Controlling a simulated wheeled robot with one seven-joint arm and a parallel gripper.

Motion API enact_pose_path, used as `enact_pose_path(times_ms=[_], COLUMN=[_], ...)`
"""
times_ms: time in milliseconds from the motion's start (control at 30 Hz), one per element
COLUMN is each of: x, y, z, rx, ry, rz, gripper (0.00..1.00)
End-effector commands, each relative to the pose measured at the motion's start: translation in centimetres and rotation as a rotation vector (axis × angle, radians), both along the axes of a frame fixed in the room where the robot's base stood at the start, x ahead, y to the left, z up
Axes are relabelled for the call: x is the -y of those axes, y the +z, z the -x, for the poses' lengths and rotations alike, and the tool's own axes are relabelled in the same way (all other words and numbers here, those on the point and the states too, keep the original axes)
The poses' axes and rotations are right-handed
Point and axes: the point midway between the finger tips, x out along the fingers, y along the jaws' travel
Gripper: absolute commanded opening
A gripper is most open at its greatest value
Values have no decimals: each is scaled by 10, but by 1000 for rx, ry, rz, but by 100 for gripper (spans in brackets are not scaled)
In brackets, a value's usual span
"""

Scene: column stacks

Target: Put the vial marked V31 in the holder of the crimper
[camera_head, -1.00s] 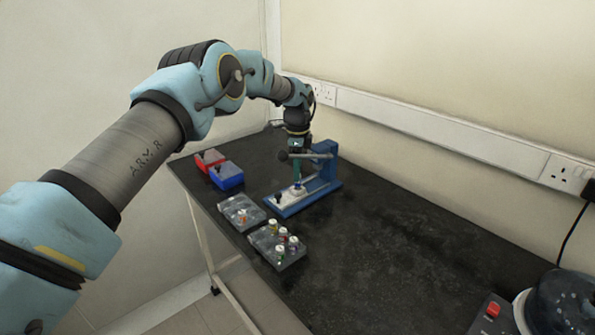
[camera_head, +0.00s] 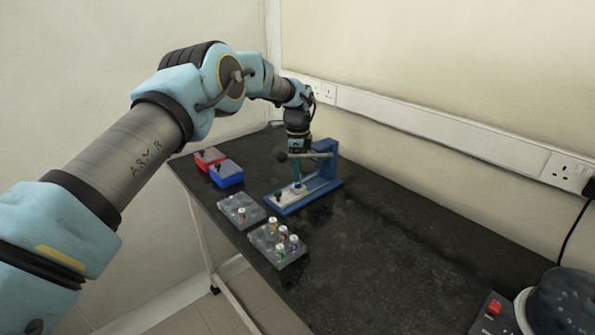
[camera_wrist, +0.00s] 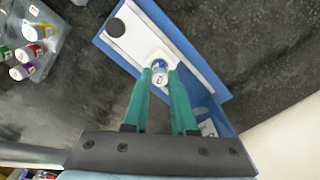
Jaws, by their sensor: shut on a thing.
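My gripper (camera_wrist: 160,72) has two green fingers closed on a small vial (camera_wrist: 159,80) in the wrist view. The vial has a pale cap with a mark I cannot read for sure. It is upright at the white round holder (camera_wrist: 163,55) on the base of the blue crimper (camera_wrist: 194,45). I cannot tell whether its bottom rests in the holder, because the fingers and cap hide it. In the head view, my gripper (camera_head: 296,172) reaches down beside the lever of the crimper (camera_head: 327,182).
Two grey racks with capped vials stand in front of the crimper, one near (camera_head: 283,261) and one farther left (camera_head: 232,204). A red box (camera_head: 209,159) and a blue box (camera_head: 227,174) lie at the left. A round machine (camera_head: 560,305) stands at right. The middle bench is clear.

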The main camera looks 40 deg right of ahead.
Motion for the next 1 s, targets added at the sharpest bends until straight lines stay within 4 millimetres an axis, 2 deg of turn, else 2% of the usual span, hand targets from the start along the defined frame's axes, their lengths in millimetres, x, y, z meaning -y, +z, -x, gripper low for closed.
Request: enact_pose_path(times_ms=[1000], x=[0], y=[-13], z=[3], rx=[-3], ry=[-2], rz=[-1], gripper=[0])
